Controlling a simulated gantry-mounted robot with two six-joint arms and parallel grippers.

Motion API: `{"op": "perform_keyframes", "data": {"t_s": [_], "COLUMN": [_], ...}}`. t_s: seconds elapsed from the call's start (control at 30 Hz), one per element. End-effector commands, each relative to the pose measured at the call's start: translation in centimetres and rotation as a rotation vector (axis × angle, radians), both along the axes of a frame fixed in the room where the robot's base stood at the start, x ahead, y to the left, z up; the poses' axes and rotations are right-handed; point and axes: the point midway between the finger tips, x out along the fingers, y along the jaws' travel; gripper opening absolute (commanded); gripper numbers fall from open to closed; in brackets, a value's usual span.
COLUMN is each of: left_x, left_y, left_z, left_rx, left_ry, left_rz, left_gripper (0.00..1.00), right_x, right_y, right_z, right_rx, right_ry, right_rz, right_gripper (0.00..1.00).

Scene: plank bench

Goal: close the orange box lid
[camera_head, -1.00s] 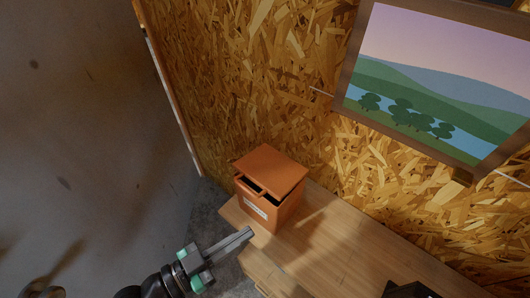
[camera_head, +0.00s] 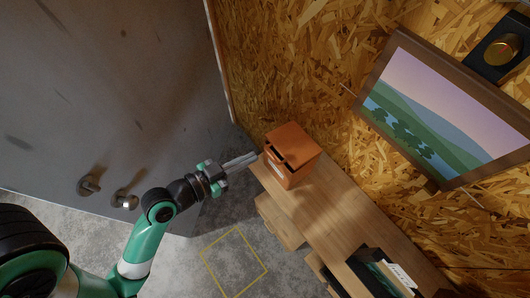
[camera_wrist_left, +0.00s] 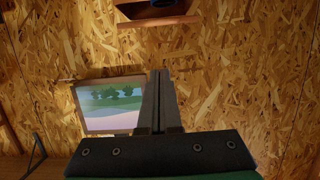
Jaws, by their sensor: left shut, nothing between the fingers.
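The orange box (camera_head: 280,174) stands on the far left end of the wooden bench, with a pale label on its front. Its orange lid (camera_head: 292,144) lies over the top, and a dark gap shows under the lid's front edge, so it is not flush. My left gripper (camera_head: 256,156) is shut and empty, with its fingertips just left of the box near lid height; I cannot tell whether they touch it. In the left wrist view my shut fingers (camera_wrist_left: 159,75) point toward the chipboard wall, and the box is not visible there. My right gripper is out of view.
The wooden bench top (camera_head: 325,205) is clear right of the box. An open drawer (camera_head: 280,222) juts out below. A dark holder with books (camera_head: 385,272) stands farther along. A framed landscape picture (camera_head: 430,115) hangs on the chipboard wall (camera_head: 300,60). A grey door (camera_head: 110,90) is at left.

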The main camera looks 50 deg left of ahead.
Motion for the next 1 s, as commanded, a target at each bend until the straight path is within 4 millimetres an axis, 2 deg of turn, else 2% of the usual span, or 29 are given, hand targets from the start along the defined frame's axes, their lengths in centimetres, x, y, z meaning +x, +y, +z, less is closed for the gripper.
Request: {"op": "perform_keyframes", "data": {"t_s": [0.03, 0.27, 0.33, 0.5, 1.0], "left_x": [1.2, 6.0, 5.9, 5.8, 5.8], "left_y": [-0.2, -0.1, 0.0, 0.0, -0.1], "left_z": [0.1, -1.4, -3.2, -5.1, -5.8], "left_rx": [0.001, 0.000, -0.003, -0.001, 0.000], "left_ry": [-0.003, -0.002, 0.004, 0.001, -0.006], "left_rz": [-0.007, -0.004, 0.000, 0.000, -0.003], "left_gripper": [0.00, 0.00, 0.00, 0.00, 0.00], "right_x": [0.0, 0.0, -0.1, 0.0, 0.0], "right_y": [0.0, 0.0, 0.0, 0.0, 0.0], "right_z": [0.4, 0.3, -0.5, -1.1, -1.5], "right_rx": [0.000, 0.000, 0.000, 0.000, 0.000], "right_ry": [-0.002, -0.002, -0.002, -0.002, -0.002], "right_rz": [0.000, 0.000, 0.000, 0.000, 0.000], "right_gripper": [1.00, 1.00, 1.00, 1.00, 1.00]}}
